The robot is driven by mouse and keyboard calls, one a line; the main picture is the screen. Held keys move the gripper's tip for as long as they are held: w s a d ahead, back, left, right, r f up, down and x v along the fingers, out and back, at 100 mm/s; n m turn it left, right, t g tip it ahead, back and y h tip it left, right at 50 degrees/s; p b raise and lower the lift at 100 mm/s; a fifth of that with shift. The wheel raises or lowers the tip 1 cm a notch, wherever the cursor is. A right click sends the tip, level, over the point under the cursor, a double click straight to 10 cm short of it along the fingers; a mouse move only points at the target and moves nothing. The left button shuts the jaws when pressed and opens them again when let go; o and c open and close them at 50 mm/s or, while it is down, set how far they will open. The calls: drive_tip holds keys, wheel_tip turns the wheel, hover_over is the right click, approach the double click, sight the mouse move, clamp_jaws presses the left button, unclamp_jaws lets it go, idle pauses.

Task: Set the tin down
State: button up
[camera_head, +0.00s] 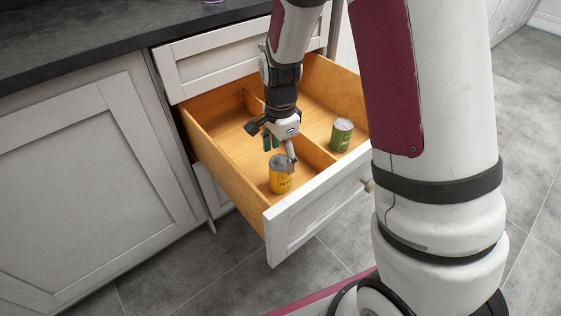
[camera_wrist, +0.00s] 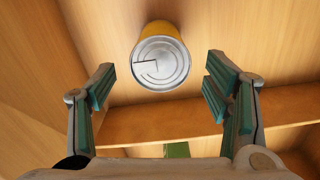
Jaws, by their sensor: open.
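A yellow tin (camera_head: 280,176) stands in the left compartment of the open wooden drawer, near the drawer's front panel. In the wrist view its silver lid (camera_wrist: 161,64) faces me, ahead of and between the fingers, with its yellow side behind. My gripper (camera_head: 279,150) is just above the tin in the head view. In the wrist view my gripper (camera_wrist: 161,90) has its two teal-padded fingers wide apart, with clear gaps on both sides of the tin. Nothing is held. One finger overlaps the tin's top edge in the head view.
The open drawer (camera_head: 212,147) has a wooden divider (camera_head: 317,153). A green tin (camera_head: 342,135) stands in the right compartment. A closed drawer front (camera_head: 225,55) and dark countertop (camera_head: 90,40) lie above and behind. The left compartment's rear is clear.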

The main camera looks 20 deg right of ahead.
drive_tip(key=shift+r+p, duration=0.75)
drive_tip(key=shift+r, duration=2.05)
drive_tip(key=s+r+n, duration=0.8)
drive_tip(key=s+r, duration=0.7)
drive_tip(key=s+r+n, duration=0.3)
drive_tip(key=s+n, duration=0.5)
drive_tip(key=s, duration=0.9)
drive_tip(key=shift+a, duration=0.15)
drive_tip(key=shift+s, duration=0.1)
wheel_tip(320, 180, up, 28)
drive_tip(key=t+p, duration=0.4)
drive_tip(key=p, duration=2.2)
drive_tip(key=shift+d, duration=0.25)
